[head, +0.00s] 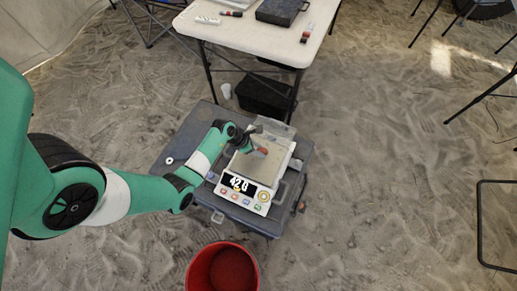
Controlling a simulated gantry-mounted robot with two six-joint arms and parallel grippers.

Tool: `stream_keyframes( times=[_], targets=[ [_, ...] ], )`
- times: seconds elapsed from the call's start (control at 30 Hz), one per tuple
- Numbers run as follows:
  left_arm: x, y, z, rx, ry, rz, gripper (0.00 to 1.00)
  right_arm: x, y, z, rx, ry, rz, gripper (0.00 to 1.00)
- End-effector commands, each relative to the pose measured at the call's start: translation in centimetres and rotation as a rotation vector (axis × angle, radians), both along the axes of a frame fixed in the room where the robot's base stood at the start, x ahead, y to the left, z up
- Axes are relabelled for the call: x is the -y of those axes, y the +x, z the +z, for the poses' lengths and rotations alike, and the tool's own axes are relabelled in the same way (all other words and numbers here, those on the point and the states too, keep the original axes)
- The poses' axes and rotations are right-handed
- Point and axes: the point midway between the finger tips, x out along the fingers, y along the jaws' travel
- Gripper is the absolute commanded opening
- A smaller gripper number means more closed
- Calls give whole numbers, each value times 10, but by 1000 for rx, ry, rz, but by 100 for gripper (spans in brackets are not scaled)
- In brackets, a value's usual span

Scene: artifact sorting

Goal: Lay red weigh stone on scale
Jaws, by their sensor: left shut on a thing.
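The scale (270,169) stands on a grey case, its display lit and reading what looks like 42 g. My left arm reaches in from the left, and its gripper (256,148) is over the scale's pan. The gripper is shut on the small red weigh stone (262,152), which shows at the fingertips. The stone is at or just above the pan; I cannot tell whether it touches. My right gripper is not in view.
The grey case (180,150) bears the scale and a small white ring (169,160). A red bucket (194,272) stands in front on the sandy floor. A white table (265,38) with a dark case (281,11) and small items is behind.

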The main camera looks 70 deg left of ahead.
Motion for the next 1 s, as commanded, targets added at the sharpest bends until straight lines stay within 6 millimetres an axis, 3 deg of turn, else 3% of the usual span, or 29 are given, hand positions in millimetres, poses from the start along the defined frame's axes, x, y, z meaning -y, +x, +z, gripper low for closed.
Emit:
stream_keyframes(
  times=[0.23, 0.27, 0.4, 0.77, 1.0],
  targets=[
    [0, 0, -2, 0, 0, 0, 0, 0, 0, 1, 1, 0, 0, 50],
    [0, 0, -1, 0, 0, 0, 49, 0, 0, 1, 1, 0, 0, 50],
    [0, 0, -1, 0, 0, 0, 75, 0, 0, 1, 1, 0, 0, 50],
    [0, 0, 3, 1, 1, 1, 76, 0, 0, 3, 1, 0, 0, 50],
    [-3, -22, 49, 1, 0, 5, 76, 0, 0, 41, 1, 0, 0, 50]
  ],
)
